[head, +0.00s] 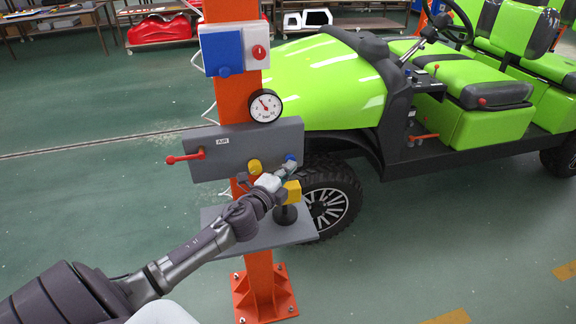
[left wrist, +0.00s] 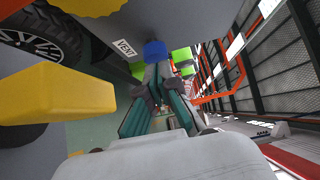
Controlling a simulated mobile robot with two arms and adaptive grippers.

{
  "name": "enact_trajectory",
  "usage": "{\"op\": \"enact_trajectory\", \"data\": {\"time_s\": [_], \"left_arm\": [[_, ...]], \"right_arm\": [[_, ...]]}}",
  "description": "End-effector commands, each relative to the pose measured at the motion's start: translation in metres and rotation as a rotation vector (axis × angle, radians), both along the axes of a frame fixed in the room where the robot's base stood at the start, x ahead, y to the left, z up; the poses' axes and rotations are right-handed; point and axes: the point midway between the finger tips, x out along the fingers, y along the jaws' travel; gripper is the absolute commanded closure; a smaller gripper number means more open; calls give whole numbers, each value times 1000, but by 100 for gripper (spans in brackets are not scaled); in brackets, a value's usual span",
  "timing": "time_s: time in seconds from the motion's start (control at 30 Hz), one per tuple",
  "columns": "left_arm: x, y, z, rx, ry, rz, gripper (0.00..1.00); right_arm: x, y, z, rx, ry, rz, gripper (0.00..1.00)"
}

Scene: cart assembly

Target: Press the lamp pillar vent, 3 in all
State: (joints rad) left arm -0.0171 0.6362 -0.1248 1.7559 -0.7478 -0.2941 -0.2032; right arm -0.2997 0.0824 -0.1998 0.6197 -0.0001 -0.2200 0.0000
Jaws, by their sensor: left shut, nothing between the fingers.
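The vent is a small blue button (head: 290,158) at the right end of the grey panel (head: 226,152) on the orange pillar (head: 258,262). It also shows in the left wrist view as a blue button (left wrist: 155,50) beside a label reading VENT (left wrist: 125,48). My left gripper (head: 286,170) is shut and empty, close to the blue button in the head view. In the left wrist view the left gripper (left wrist: 161,86) has its fingertips close to the button; I cannot tell whether they touch. My right gripper is not in view.
A red lever (head: 184,157), a yellow knob (head: 254,166) and a pressure gauge (head: 265,106) are on the pillar. A yellow block (head: 293,190) on a black stand sits on the grey shelf (head: 262,236) beside my gripper. A green cart (head: 330,85) stands behind. Floor at left is clear.

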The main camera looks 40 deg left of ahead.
Motion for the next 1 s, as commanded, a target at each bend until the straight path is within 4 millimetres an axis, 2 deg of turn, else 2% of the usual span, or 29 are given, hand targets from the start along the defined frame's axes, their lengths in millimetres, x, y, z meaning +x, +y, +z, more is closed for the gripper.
{"op": "enact_trajectory", "data": {"time_s": [0.43,0.67,1.0], "left_arm": [[4,5,0,0,0,0,100],[17,21,0,-1,-1,3,100],[17,24,4,4,-6,11,100]], "right_arm": [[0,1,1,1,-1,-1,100],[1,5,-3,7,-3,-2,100],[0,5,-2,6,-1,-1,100]]}}
